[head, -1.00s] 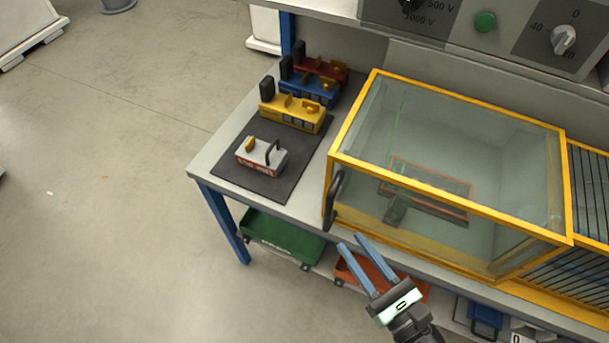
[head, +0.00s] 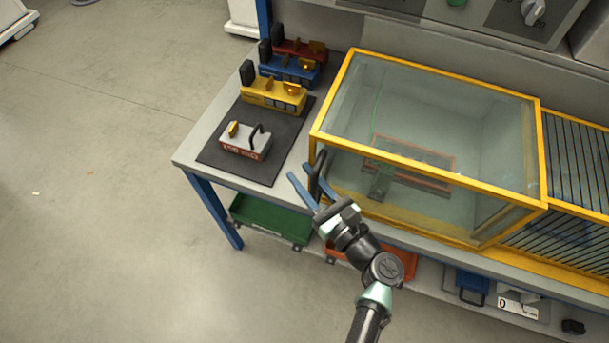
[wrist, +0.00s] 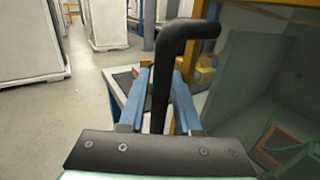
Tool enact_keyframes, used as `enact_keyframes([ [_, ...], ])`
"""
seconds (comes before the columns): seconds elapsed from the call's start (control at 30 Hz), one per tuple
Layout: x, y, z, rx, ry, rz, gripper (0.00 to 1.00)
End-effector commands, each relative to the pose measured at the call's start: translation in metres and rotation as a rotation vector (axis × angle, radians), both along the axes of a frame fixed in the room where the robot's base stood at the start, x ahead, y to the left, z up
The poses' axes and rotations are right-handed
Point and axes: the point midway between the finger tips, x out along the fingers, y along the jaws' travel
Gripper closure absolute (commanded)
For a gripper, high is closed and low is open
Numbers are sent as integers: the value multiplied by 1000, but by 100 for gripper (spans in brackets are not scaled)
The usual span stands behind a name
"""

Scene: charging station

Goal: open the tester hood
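The tester hood (head: 430,165) is a clear box with a yellow frame on the bench, and it is shut. Its black handle (head: 317,172) is on the left front corner. My gripper (head: 299,171) is at the handle, its two blue fingers spread apart. In the wrist view the upright of the handle (wrist: 161,85) stands between the fingers, and its top bends to the right toward the hood. The fingers do not look closed on it; whether either one touches it I cannot tell. A reddish-brown framed piece shows through the clear panels.
A grey block with a black handle (head: 245,141) sits on a dark mat (head: 270,170) left of the hood. Yellow, blue and red blocks (head: 275,95) stand behind it. Green (head: 270,220) and orange bins are below the bench. A barred yellow guard (head: 575,165) adjoins the hood's right side.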

Motion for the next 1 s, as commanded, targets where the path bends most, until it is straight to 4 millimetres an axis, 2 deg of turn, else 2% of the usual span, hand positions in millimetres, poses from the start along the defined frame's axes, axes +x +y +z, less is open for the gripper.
enact_keyframes([
  [0.17,0,0,0,0,0,1,70],
  [0.33,0,0,0,0,0,1,100],
  [1.0,-1,0,0,1,1,1,100],
])
